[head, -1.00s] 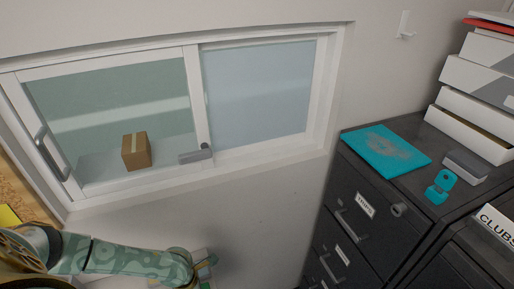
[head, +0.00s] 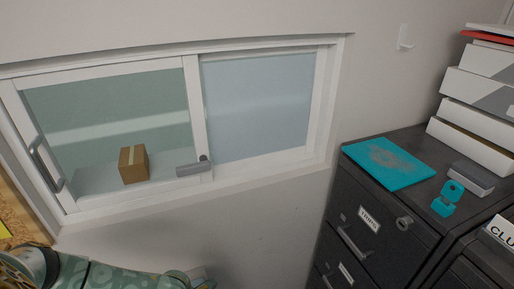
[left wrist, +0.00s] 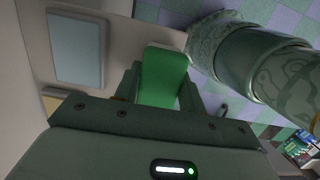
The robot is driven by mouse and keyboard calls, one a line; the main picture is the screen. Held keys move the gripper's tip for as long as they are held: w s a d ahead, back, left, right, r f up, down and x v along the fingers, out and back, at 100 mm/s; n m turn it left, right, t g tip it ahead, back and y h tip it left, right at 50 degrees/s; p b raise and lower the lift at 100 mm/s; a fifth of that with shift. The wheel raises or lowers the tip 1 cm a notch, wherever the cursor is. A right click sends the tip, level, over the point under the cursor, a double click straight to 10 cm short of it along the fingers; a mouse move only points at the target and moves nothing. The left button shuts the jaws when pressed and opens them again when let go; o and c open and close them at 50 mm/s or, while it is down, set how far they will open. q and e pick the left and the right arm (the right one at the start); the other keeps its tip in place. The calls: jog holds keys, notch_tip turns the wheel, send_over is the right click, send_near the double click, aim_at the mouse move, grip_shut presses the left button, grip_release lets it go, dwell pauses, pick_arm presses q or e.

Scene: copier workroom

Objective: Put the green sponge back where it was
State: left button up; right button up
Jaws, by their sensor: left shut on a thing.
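The green sponge (left wrist: 163,75) is between the fingers of my left gripper (left wrist: 160,88) in the left wrist view. The gripper is shut on it and holds it up near the white wall, with the checkered floor far below. In the head view only my left arm shows at the bottom left edge; its gripper and the sponge are out of sight there. My right gripper is in neither view.
A sliding window (head: 196,125) with a cardboard box (head: 133,164) behind its glass is in the wall. Dark filing cabinets (head: 372,222) at the right carry a teal folder (head: 389,163), a small teal object (head: 447,199), a grey box (head: 472,178) and stacked white boxes (head: 478,105).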

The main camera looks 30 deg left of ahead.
pick_arm(q)
jog(key=shift+f, duration=0.25)
dwell(0.3)
jog(key=o, duration=1.3)
jog(key=shift+o, duration=0.2)
notch_tip(320, 180, up, 16)
jog(key=s+a, duration=0.1)
jog(key=s, duration=0.1)
jog(key=shift+a+p, duration=0.3)
